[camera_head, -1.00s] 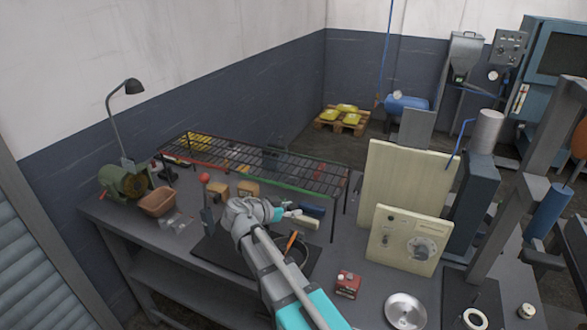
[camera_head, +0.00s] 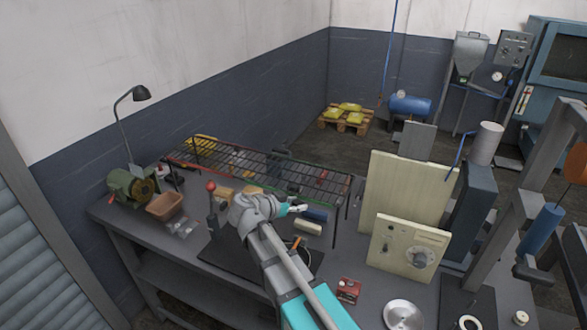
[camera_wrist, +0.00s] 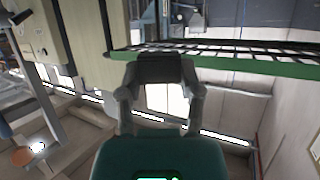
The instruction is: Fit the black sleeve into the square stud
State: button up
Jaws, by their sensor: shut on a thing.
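My gripper (camera_head: 299,209) is above the workbench, in front of the wire rack, with its fingers pointing right. In the wrist view my gripper (camera_wrist: 160,72) is closed on a dark block-like piece, the black sleeve (camera_wrist: 160,67), which sits between both fingertips. The sleeve's opening cannot be made out. In the head view the held piece is too small to tell from the dark items behind it. I cannot pick out the square stud in either view.
A wire rack (camera_head: 262,170) with a green front edge stands behind my gripper. A cream block (camera_head: 308,228) lies near it. A red-knobbed lever (camera_head: 211,205) stands left of my arm. A red box (camera_head: 348,290) and a metal dish (camera_head: 403,315) are at right. A cream dial panel (camera_head: 408,246) stands behind them.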

notch_tip(320, 180, up, 15)
jog(key=d+p, duration=0.2)
jog(key=p, duration=1.2)
jog(key=shift+d+n+t+y, duration=0.15)
jog(key=shift+n+t+y, duration=0.15)
jog(key=shift+n, duration=0.1)
jog(key=shift+w, duration=0.2)
jog(key=b, duration=0.9)
send_over(296, 177)
jog(key=f, duration=0.9)
jog(key=shift+s+d, duration=0.1)
jog(key=shift+s, duration=0.2)
jog(key=shift+w+f+b, duration=0.5)
jog(key=shift+f+b, duration=0.2)
jog(key=shift+b, duration=0.1)
jog(key=shift+s+f+b, duration=0.1)
jog(key=shift+f+b, duration=1.15)
jog(key=shift+f, duration=0.05)
jog(key=shift+f, duration=0.15)
